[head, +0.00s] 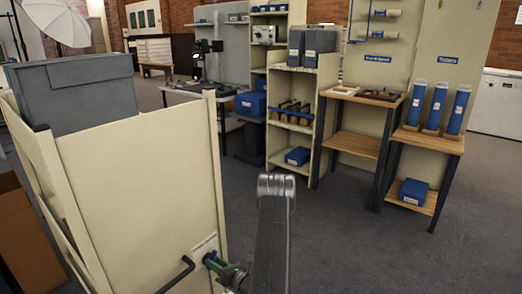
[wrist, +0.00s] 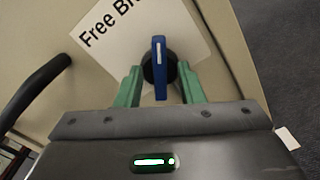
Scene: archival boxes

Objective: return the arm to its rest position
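My arm (head: 275,215) reaches down in front of the cream end panel of a shelf unit (head: 145,190). My gripper (head: 213,261) is low at that panel, beside a small white label (head: 205,245). In the wrist view its two green fingers (wrist: 159,80) stand apart, one on each side of a blue lever (wrist: 159,68) on a dark round hub. Gaps show between the fingers and the lever, so the gripper is open around it. The label (wrist: 125,35) behind reads "Free Br…"; the rest is hidden.
A black bar handle (head: 178,275) sits left of the gripper on the same panel. A large grey box (head: 75,90) rests on top of the unit. Wooden tables (head: 352,145) and shelves with blue boxes stand farther back. Grey floor (head: 370,245) is clear to the right.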

